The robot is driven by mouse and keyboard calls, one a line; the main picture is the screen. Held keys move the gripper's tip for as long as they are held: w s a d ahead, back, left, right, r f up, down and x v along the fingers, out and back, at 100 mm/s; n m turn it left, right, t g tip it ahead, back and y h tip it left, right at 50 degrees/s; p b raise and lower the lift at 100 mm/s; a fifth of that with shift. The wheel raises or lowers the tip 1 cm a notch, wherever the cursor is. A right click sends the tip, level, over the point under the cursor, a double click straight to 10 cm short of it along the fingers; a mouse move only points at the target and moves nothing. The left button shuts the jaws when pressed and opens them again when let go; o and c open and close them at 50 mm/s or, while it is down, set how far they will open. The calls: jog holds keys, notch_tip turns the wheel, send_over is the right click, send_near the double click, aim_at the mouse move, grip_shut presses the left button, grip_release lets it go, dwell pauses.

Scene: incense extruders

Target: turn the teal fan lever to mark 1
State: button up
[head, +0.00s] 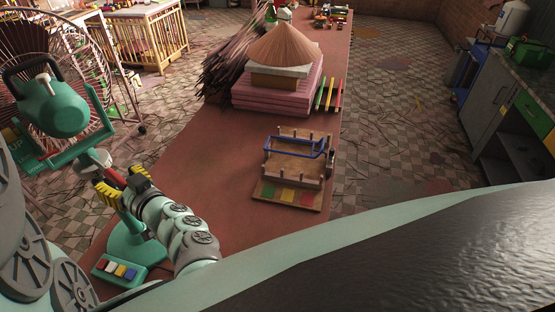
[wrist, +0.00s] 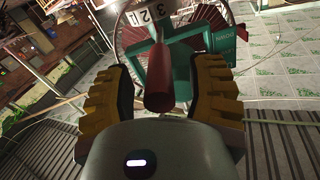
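The teal fan (head: 60,108) stands at the left of the head view, with a round wire cage behind its teal housing. In the wrist view, its red lever (wrist: 159,78) points toward me from a teal box (wrist: 210,62). A white plate (wrist: 152,14) with dark numbers, among them a 2 and a 3, shows at the top edge; I cannot make out mark 1. My gripper (wrist: 160,100) is open, with its yellow-ribbed fingers on either side of the lever and gaps on both sides. My gripper also shows below the housing in the head view (head: 121,184).
The fan's teal foot (head: 128,272) carries coloured buttons on the reddish table (head: 190,165). A wooden frame with a blue bar (head: 294,146) stands to the right. Pink slabs (head: 276,100) with a brown cone and a bundle of sticks (head: 228,62) lie farther back.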

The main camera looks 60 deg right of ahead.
grip_shut()
dwell(0.5)
